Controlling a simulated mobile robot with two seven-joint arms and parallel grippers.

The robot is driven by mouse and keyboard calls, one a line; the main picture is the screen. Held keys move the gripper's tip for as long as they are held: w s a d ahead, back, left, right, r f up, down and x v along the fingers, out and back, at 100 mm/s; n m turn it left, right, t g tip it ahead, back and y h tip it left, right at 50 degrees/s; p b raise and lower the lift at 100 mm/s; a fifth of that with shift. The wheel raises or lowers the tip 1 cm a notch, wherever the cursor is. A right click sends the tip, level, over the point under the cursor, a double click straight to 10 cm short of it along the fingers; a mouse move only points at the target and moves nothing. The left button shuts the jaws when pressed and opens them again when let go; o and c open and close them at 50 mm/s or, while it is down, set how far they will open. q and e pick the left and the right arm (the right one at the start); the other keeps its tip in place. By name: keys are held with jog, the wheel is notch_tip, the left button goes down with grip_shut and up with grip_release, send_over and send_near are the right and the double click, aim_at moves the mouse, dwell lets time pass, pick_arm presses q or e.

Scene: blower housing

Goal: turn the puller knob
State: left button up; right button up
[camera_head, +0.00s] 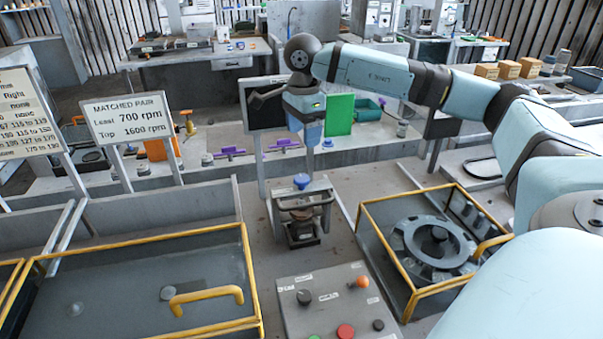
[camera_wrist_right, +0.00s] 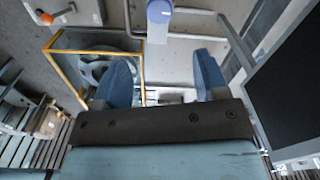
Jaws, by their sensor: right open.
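The blue puller knob (camera_head: 301,180) sits on top of a grey puller frame (camera_head: 303,205), which stands over a dark round part on the bench. A blue knob-like top (camera_wrist_right: 160,11) also shows at the upper edge of the right wrist view. My right gripper (camera_head: 310,140) points down above the knob, apart from it. In the right wrist view my right gripper (camera_wrist_right: 163,72) has its two blue fingers spread wide, with nothing between them. My left gripper is in neither view.
A control panel (camera_head: 320,290) with knobs and buttons stands in front of the puller. A yellow-edged guard (camera_head: 408,300) around a fan wheel (camera_head: 435,245) is at right; a larger yellow-edged cover (camera_head: 130,255) is at left. A dark screen (camera_head: 264,104) stands behind.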

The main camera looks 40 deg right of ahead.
aim_at(303, 177)
notch_tip(303, 177, down, 12)
jog(key=shift+p, duration=0.6)
jog(key=c, duration=0.9)
